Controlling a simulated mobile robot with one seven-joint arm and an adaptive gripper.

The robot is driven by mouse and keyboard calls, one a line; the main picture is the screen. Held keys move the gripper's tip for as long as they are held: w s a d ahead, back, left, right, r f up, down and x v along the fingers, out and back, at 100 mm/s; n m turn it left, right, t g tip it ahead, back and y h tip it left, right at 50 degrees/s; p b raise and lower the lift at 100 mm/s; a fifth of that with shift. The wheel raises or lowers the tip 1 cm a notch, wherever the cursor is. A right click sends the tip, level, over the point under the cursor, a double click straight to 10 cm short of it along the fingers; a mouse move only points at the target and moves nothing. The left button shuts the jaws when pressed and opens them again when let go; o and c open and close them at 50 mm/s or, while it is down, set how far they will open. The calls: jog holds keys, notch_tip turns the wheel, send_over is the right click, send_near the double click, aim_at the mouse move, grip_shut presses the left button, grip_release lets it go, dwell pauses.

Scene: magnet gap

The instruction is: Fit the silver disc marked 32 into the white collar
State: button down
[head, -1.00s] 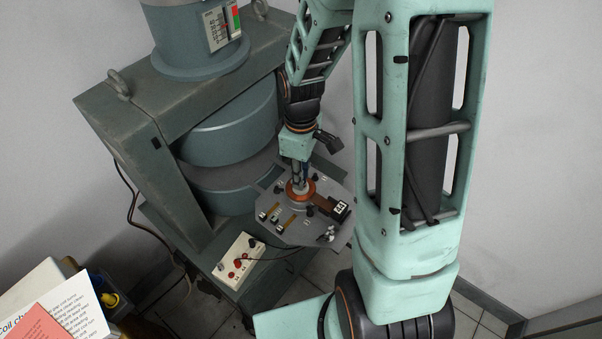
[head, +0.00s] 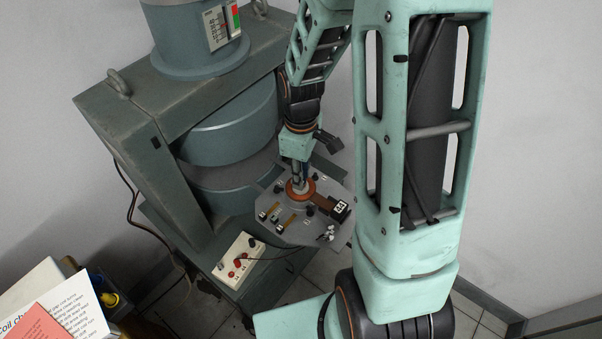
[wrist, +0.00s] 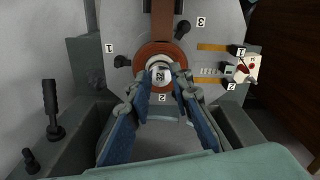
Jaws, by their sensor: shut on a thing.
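The silver disc (wrist: 161,74), with a dark number on its face, sits between my fingertips in the wrist view. My gripper (wrist: 162,82) is shut on it, one blue-padded finger on each side. The number is small and turned, so I cannot read it surely. The pale collar (wrist: 161,89) lies around or just beneath the disc, inside an orange-brown ring (wrist: 144,53). I cannot tell whether the disc is inside the collar or just above it. In the head view my gripper (head: 299,177) points down over the same ring (head: 293,195), and the disc is hidden.
The ring is on a grey plate (head: 290,232) carrying dark knobs, small numbered labels and brass strips. A large grey-green magnet (head: 228,130) stands close on the left. A white control box (head: 239,261) with red knobs and a cable sits below the plate.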

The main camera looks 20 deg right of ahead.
jog(key=shift+f+b, duration=0.55)
jog(key=shift+f, duration=0.2)
dwell(0.4)
jog(key=c, duration=1.7)
grip_release()
jog(key=shift+o, duration=0.2)
jog(key=shift+r, duration=0.15)
notch_tip(320, 180, up, 12)
